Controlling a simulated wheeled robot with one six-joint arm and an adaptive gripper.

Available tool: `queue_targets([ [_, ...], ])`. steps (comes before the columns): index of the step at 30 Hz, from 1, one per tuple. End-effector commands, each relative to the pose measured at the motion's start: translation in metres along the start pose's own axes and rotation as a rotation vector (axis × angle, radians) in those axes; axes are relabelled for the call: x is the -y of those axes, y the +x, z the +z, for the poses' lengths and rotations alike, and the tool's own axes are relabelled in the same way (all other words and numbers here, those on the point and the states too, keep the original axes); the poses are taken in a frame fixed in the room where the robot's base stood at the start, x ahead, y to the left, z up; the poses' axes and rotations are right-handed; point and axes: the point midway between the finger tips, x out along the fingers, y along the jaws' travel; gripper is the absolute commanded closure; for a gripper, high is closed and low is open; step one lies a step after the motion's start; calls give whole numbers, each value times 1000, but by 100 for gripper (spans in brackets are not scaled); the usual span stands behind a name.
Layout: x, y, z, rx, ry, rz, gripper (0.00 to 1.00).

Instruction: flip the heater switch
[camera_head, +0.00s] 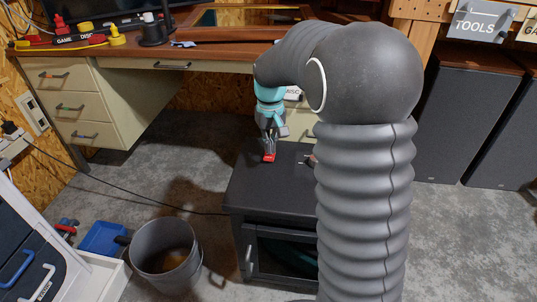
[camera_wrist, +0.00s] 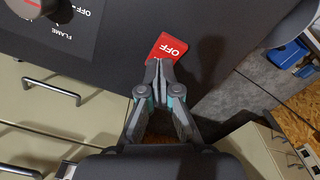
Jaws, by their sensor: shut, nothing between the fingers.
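The heater (camera_head: 262,185) is a dark box standing on the floor in the middle of the head view, with a glass front door. Its red switch (camera_head: 268,157) sits near the edge of its top and reads "OFF"; it also shows in the wrist view (camera_wrist: 169,47). My gripper (camera_wrist: 159,61) is shut and empty, pointing at the switch. Its fingertips are at the near edge of the switch and overlap it slightly in view; I cannot tell whether they touch. In the head view my gripper (camera_head: 269,147) is right above the switch. The switch's tilt is unclear.
A knob and a panel marked "FLAME" and "OFF" (camera_wrist: 62,24) lie beside the switch. A wooden desk (camera_head: 210,58) stands behind the heater. A black cable crosses the floor.

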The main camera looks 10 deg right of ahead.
Motion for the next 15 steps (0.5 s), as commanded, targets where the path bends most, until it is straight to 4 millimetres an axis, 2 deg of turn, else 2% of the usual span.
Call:
queue_targets([
  [15, 0, -39, 0, -1, 0, 0, 100],
])
